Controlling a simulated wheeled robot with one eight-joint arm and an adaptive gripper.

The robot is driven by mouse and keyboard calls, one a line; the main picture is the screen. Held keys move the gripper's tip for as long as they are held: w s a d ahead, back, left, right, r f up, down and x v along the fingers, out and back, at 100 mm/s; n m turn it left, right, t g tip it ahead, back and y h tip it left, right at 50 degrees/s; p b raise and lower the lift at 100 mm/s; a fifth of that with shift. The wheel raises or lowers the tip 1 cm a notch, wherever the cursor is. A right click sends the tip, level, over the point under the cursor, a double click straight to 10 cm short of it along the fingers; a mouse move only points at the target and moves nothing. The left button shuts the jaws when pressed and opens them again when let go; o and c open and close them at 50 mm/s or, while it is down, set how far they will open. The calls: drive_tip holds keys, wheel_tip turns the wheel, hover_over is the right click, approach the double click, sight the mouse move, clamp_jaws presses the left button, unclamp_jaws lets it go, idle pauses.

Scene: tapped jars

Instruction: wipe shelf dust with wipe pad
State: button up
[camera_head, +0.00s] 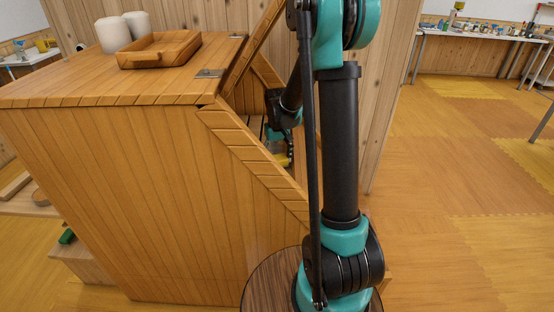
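My arm reaches through the slanted front opening of the wooden cabinet, past a raised lid (255,48). My gripper (289,157) is inside the opening, small, dark and partly hidden by the cabinet's side panel and my own arm. A small yellow thing (282,161) shows right at the gripper; it may be the wipe pad, but I cannot tell whether the fingers are shut on it. A slatted surface (257,125), perhaps the shelf, shows in part behind the side panel. No dust is visible to me.
On the cabinet top (60,88) stand a wooden tray (160,50) and two white cylinders (115,35). The sloping side panel edge (255,160) is close to my arm. Open floor (450,190) lies to the right. Cluttered tables (480,33) stand far back.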

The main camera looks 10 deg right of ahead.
sight(278, 146)
drive_tip(key=shift+f, duration=0.95)
idle(1.1)
drive_tip(key=shift+w, duration=0.15)
drive_tip(key=shift+w+d, duration=0.25)
drive_tip(key=shift+w, duration=1)
drive_tip(key=shift+w+d, duration=0.25)
drive_tip(key=shift+w, duration=0.95)
drive_tip(key=shift+w, duration=0.1)
drive_tip(key=shift+w+d, duration=0.25)
drive_tip(key=shift+w, duration=1)
drive_tip(key=shift+w+d, duration=0.25)
drive_tip(key=shift+w, duration=0.95)
drive_tip(key=shift+w, duration=0.1)
drive_tip(key=shift+w+d, duration=0.25)
drive_tip(key=shift+w, duration=1)
drive_tip(key=shift+w+d, duration=0.25)
drive_tip(key=shift+w, duration=0.95)
